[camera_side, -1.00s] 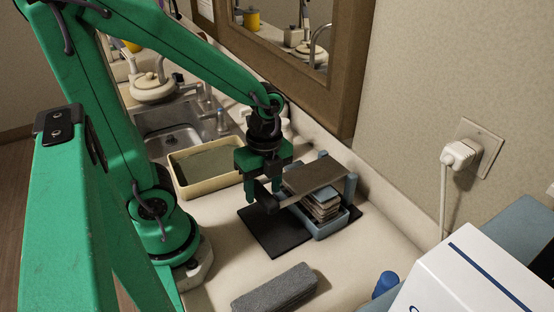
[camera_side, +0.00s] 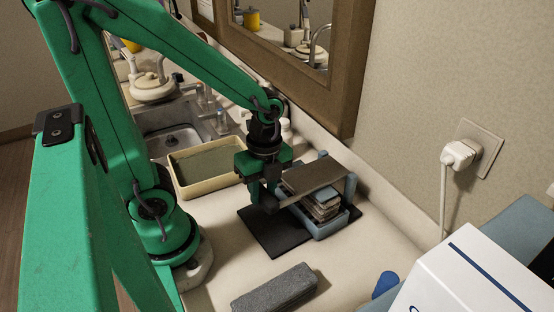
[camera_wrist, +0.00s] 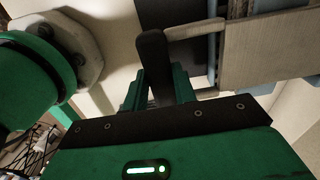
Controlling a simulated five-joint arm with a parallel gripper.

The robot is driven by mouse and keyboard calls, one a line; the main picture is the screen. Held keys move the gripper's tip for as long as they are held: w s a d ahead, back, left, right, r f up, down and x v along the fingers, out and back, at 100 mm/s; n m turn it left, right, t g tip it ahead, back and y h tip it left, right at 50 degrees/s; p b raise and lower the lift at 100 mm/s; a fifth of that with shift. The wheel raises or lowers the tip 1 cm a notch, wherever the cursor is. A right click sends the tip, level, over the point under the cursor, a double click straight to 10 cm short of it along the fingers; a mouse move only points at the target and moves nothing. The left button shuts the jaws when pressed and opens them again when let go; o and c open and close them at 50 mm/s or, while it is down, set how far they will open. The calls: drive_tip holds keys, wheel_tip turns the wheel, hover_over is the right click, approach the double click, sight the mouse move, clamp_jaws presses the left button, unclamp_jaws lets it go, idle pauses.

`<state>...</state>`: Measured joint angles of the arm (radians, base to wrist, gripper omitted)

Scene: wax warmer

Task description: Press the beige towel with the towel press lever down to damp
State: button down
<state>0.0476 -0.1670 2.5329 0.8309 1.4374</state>
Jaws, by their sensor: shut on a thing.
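The towel press (camera_side: 312,178) has a flat plate over a stacked beige towel (camera_side: 322,208), which sits in a blue tray (camera_side: 328,228). The plate looks roughly level and close above the towel; I cannot tell whether they touch. The black lever handle (camera_side: 270,205) sticks out on the left of the plate. My gripper (camera_side: 260,195) points down at this handle and is shut on it. In the wrist view the black handle (camera_wrist: 154,50) stands between my green fingertips, with the plate (camera_wrist: 265,50) at the upper right.
A dark mat (camera_side: 270,240) lies under the press. A grey folded cloth (camera_side: 275,287) lies in front. A shallow cream basin (camera_side: 200,185) stands behind left, near the sink. A blue cylinder (camera_side: 385,284) and white box (camera_side: 460,280) are at right. The wall is close behind the press.

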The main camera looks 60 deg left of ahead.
drive_tip(key=shift+r, duration=0.1)
drive_tip(key=shift+w+r+g, duration=0.25)
drive_tip(key=shift+r+g, duration=0.25)
drive_tip(key=shift+r, duration=0.4)
drive_tip(key=w+r+g, duration=0.4)
drive_tip(key=w+r, duration=0.5)
drive_tip(key=r, duration=0.4)
drive_tip(key=shift+w+a+g, duration=0.3)
drive_tip(key=shift+a, duration=0.15)
drive_tip(key=shift+r, duration=0.1)
drive_tip(key=c, duration=1.1)
unclamp_jaws()
drive_tip(key=shift+r, duration=0.1)
